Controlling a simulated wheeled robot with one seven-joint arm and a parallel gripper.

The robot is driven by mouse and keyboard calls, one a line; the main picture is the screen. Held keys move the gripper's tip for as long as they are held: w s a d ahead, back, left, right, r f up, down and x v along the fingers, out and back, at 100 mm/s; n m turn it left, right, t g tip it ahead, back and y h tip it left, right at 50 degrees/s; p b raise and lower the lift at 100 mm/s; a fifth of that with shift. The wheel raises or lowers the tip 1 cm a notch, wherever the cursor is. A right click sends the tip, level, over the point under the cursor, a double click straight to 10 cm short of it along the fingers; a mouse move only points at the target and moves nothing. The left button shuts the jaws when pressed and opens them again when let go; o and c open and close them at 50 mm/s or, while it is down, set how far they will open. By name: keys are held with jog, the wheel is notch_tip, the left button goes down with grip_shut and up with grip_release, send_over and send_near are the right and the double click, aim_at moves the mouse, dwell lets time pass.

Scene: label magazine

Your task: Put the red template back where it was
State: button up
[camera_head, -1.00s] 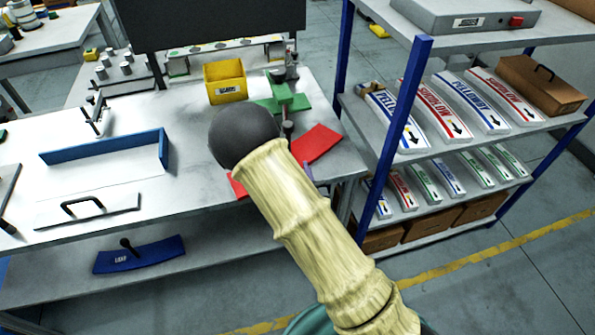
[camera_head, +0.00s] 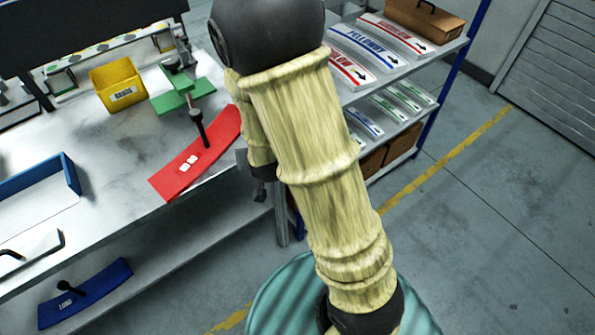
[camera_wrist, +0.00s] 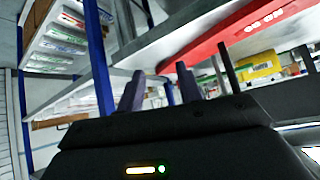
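The red template (camera_head: 180,176), a curved plate with white marks, lies at the front right corner of the workbench. A black upright handle (camera_head: 198,132) stands at its middle. In the wrist view the template (camera_wrist: 240,37) fills the upper right, beyond my fingers. My gripper (camera_wrist: 160,70) has its two fingers apart with nothing seen between them. It is beside the template near the bench corner, not holding it. In the head view my arm mostly hides the gripper.
A green fixture (camera_head: 185,97) and a yellow bin (camera_head: 118,84) stand behind the template. A blue template (camera_head: 86,293) lies on the bench's lower shelf. A rack with labelled curved templates (camera_head: 372,48) stands at the right, behind my arm. The floor at the right is clear.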

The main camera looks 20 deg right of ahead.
jog(key=s+d+r+g, duration=0.3)
jog(key=s, duration=0.3)
jog(key=s+d+r+n+g, duration=0.1)
jog(key=s+d+r+g, duration=0.2)
jog(key=s, duration=0.4)
jog(key=shift+s+g, duration=0.25)
jog(key=shift+g, duration=0.05)
jog(key=shift+r, duration=0.1)
jog(key=shift+r+p, duration=0.45)
jog(key=shift+p, duration=0.05)
jog(key=shift+a, duration=0.1)
